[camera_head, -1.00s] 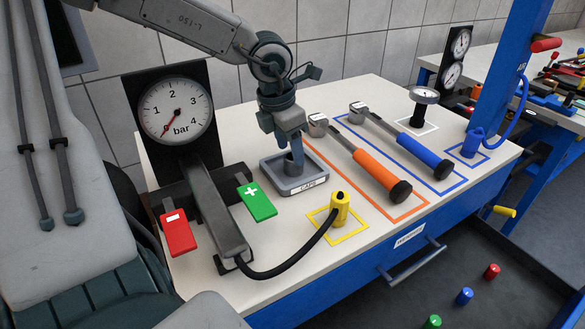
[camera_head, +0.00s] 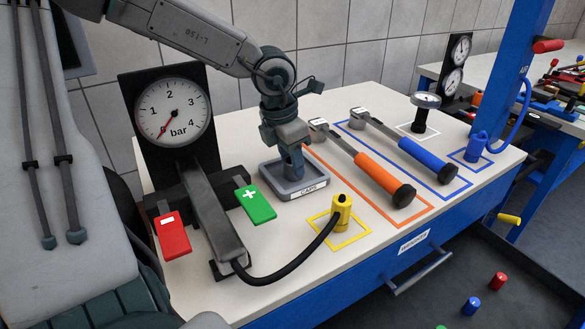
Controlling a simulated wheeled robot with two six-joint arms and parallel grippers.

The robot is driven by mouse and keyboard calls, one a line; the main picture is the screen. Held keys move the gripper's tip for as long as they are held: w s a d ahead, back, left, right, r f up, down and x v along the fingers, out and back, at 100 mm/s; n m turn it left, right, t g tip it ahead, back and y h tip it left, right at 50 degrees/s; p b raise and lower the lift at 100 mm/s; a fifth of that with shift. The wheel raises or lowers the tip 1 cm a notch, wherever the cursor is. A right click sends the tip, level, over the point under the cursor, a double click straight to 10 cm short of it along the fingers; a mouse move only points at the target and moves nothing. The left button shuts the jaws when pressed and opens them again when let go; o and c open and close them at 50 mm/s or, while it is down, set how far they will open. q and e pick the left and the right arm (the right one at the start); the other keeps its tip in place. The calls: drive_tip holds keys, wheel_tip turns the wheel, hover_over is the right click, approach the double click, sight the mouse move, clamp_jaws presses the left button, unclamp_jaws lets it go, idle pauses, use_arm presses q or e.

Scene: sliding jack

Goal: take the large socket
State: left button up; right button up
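No part is clearly recognisable as a large socket. The orange-handled wrench (camera_head: 371,170) and the blue-handled wrench (camera_head: 420,154) lie side by side on the white bench top, each inside a painted outline of its own colour. Their metal heads point to the back left. My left gripper (camera_head: 293,172) points down into the grey tray (camera_head: 312,191) labelled CAPS, left of the wrench heads. Its fingertips are low inside the tray. Whether they hold anything is hidden. My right gripper is not in view.
A large bar gauge (camera_head: 174,112) stands at the left, with a red minus pedal (camera_head: 172,236) and a green plus pedal (camera_head: 256,203). A yellow fitting (camera_head: 341,211) on a black hose stands in front.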

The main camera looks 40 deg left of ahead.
use_arm(q)
drive_tip(key=shift+r+p, duration=1.45)
drive_tip(key=shift+r, duration=1.1)
